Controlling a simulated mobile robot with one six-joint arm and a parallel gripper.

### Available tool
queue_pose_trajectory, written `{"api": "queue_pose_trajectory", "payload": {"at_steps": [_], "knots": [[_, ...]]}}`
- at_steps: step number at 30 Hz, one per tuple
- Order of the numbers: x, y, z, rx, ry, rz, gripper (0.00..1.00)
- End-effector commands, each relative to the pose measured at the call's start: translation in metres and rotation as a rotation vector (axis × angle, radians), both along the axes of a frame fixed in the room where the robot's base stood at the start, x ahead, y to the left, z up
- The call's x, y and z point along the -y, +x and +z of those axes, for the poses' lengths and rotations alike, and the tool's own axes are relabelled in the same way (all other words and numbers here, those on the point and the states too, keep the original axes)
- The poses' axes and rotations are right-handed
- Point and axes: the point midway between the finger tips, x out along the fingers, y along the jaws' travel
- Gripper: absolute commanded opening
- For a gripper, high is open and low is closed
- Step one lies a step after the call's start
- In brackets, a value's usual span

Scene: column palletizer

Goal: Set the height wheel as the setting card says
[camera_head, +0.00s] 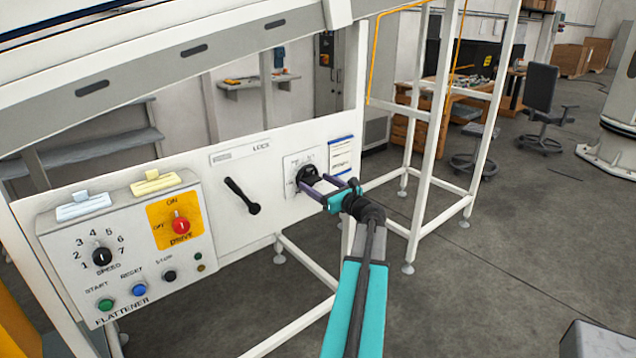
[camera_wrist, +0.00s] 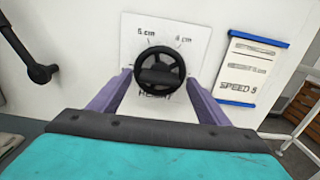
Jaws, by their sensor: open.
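The wheel also shows in the head view (camera_head: 307,175). My gripper (camera_wrist: 158,84) is open, its purple fingers one on each side of the wheel's lower part; I cannot tell whether they touch it. The gripper also shows in the head view (camera_head: 318,184). The setting card (camera_wrist: 251,70), white with blue edges, hangs right of the wheel.
A black lock lever (camera_head: 241,195) is left of the wheel on the same panel. Further left is the flattener control box (camera_head: 130,245) with a speed knob, a red drive switch and several buttons.

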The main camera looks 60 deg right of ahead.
Motion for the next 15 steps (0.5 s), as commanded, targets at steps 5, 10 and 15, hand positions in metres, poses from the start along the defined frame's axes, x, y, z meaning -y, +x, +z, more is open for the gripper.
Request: {"api": "queue_pose_trajectory", "payload": {"at_steps": [5, 10, 15], "knots": [[0.0011, 0.0040, 0.0000, 0.000, 0.000, 0.000, 0.70], [0.0010, 0.0038, 0.0000, 0.000, 0.000, 0.000, 0.70], [0.0012, 0.0035, 0.0001, 0.000, 0.000, 0.000, 0.48]]}}
